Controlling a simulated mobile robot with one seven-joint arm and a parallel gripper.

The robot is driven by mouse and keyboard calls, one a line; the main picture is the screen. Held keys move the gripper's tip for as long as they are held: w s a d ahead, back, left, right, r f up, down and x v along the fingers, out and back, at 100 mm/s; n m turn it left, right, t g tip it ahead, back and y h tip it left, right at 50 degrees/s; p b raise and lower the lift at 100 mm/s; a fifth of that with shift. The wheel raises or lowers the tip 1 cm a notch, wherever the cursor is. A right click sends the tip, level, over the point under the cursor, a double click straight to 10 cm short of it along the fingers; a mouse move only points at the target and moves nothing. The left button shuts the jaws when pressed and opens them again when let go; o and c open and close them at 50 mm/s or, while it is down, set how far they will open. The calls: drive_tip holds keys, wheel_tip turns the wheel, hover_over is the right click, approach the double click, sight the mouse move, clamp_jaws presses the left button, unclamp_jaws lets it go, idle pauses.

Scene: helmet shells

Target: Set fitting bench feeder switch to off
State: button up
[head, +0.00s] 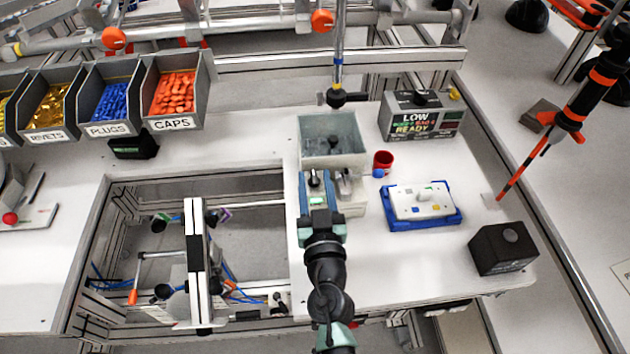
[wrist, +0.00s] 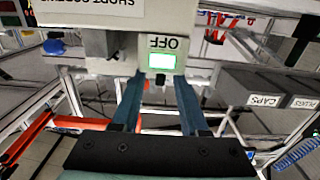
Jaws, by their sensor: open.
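The feeder (head: 350,160) stands on the white bench, with a grey translucent bin on top and a pale lower body. In the wrist view its white body (wrist: 190,15) fills the top, with an upside-down OFF label and a lit green window (wrist: 162,61). A small dark piece (wrist: 160,80) below the window may be the switch; its position cannot be told. My gripper (head: 316,180) is at the feeder's front left. In the wrist view my gripper (wrist: 158,95) is open, its fingers on either side of the dark piece; contact cannot be told.
A red cup (head: 383,160), a blue tray (head: 435,221) with a white plate, a black box (head: 503,248) and a display unit (head: 422,116) stand to the right. Labelled parts bins (head: 172,105) are at the left. An open frame well (head: 250,240) lies left of my arm.

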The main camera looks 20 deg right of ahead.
drive_tip(key=shift+c, duration=0.3)
clamp_jaws()
drive_tip(key=shift+r, duration=0.1)
